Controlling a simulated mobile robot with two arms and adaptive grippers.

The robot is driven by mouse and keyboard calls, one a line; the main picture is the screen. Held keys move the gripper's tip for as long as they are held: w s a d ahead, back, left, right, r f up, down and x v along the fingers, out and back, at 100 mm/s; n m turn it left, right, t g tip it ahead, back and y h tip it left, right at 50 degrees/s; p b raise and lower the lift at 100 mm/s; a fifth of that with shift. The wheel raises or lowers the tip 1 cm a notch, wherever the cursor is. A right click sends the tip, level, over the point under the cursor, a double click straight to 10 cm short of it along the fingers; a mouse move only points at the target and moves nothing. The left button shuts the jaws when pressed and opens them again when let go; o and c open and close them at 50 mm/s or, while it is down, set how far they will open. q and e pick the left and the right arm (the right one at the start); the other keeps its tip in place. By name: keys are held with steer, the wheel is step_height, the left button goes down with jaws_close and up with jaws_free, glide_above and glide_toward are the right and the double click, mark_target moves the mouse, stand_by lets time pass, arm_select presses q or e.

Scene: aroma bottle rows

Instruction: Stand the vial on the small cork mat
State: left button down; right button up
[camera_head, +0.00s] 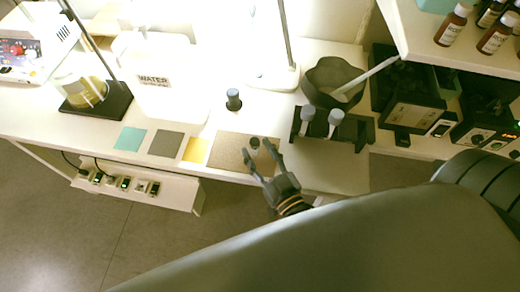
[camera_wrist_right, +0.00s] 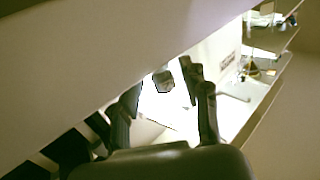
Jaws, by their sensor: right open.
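The small cork mat (camera_head: 228,149) is the tan rectangle at the right end of a row of flat mats along the bench's front edge. My left gripper is not in view.
Another dark-capped vial (camera_head: 233,99) stands behind the mat. A black rack (camera_head: 360,131) with two grey-capped vials is to the right, before a dark bowl (camera_head: 333,78). Teal (camera_head: 130,139), grey (camera_head: 166,143) and yellow (camera_head: 196,150) mats lie left. A shelf with brown bottles (camera_head: 452,25) overhangs at right.

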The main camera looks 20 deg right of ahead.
steer(key=shift+r, duration=0.2)
steer(key=s, duration=1.2)
steer(key=shift+d+b, duration=0.35)
steer(key=shift+d, duration=0.1)
steer(key=shift+f, duration=0.1)
